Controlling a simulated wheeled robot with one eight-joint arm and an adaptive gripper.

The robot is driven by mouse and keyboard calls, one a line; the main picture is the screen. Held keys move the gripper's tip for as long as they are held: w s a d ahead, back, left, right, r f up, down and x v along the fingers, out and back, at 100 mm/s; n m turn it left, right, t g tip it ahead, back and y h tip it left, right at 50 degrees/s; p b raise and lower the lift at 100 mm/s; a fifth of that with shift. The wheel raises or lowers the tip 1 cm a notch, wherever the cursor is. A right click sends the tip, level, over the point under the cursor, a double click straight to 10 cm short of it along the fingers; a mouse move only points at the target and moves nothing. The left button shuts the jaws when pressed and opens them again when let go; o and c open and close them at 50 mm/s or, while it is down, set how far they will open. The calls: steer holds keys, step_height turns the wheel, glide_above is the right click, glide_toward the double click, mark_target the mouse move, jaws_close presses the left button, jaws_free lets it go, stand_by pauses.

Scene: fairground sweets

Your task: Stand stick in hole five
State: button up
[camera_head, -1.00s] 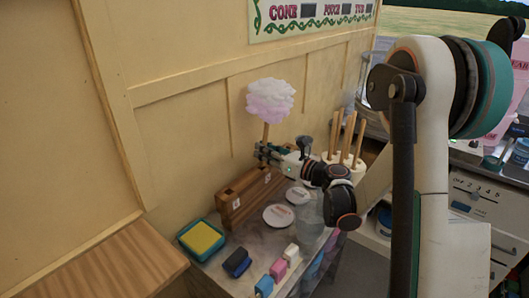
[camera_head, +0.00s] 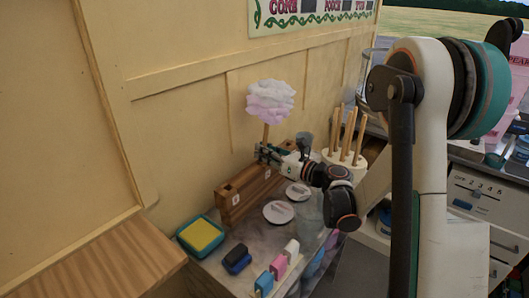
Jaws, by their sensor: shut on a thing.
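A stick topped with pink and white candy floss (camera_head: 270,101) stands upright above the long wooden holder. My gripper (camera_head: 262,151) is shut on the stick, low on its shaft, near the holder's far right end. The wooden holder (camera_head: 238,204) lies along the wall, with small white labels on its front and a dark opening in its top at the near end. Whether the stick's lower end is inside a hole is hidden behind my gripper and the holder.
Several bare sticks stand in a round white stand (camera_head: 345,157) behind my arm. Two white plates (camera_head: 279,212) lie before the holder.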

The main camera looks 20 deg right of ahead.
steer(key=shift+f, duration=0.4)
steer(key=o, duration=0.8)
steer(key=o, duration=0.5)
steer(key=shift+b+v, duration=0.4)
steer(key=shift+v, duration=3.7)
